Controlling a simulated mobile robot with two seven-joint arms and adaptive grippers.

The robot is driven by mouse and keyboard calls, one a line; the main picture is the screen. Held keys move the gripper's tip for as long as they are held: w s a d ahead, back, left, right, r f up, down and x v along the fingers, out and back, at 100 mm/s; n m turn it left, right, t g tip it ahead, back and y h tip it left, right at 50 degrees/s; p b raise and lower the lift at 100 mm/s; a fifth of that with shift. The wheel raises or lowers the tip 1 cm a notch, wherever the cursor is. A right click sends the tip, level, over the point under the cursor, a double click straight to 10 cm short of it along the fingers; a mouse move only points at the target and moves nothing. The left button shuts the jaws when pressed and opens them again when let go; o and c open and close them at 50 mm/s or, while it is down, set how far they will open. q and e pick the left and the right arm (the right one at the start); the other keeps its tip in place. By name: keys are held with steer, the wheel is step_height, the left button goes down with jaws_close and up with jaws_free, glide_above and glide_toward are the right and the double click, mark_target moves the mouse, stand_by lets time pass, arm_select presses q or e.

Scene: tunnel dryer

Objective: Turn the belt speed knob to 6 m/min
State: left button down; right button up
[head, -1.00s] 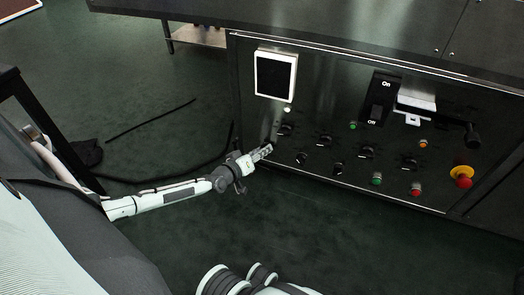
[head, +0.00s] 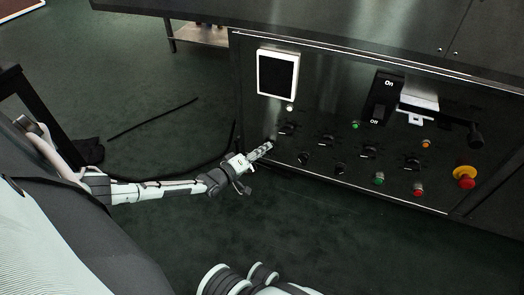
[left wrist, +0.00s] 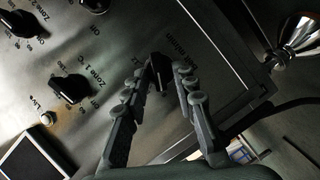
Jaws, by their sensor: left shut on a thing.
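The belt speed knob (left wrist: 158,68) is a small black knob on the dark metal panel in the left wrist view. My right gripper is not in view.
A Zone 1 knob (left wrist: 70,89) and a pale lamp (left wrist: 48,118) are near the gripper. The panel also has a white-framed screen (head: 277,73), an On/Off switch (head: 381,97) and a red emergency button (head: 464,177). A black cable (head: 185,174) lies on the floor.

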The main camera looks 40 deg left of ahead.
arm_select(q)
steer(key=shift+a, duration=0.1)
steer(key=c, duration=1.6)
jaws_free()
steer(key=v, duration=1.2)
steer(key=shift+w+r, duration=0.1)
